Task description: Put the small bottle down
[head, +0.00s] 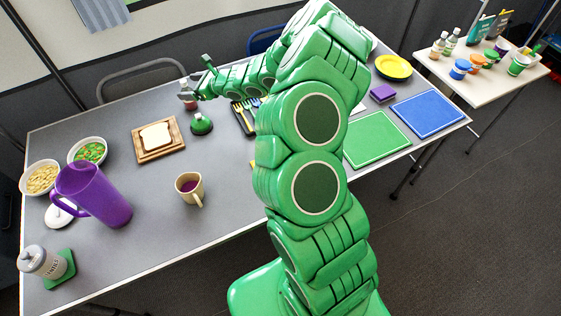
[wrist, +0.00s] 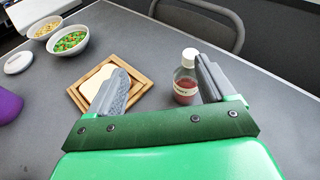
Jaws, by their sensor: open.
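The small bottle (wrist: 186,82) has a white cap, a pale label and red contents. It stands upright on the grey table (wrist: 215,158) in the wrist view, close to the inner side of my right-hand finger. In the head view the bottle (head: 190,105) is partly hidden by my gripper (head: 189,95) at the table's far side. My gripper (wrist: 161,66) is open, with its two fingers spread apart. Whether the right-hand finger touches the bottle I cannot tell.
A board with bread (head: 157,138) lies left of the bottle. A chair (head: 140,80) stands behind the table.

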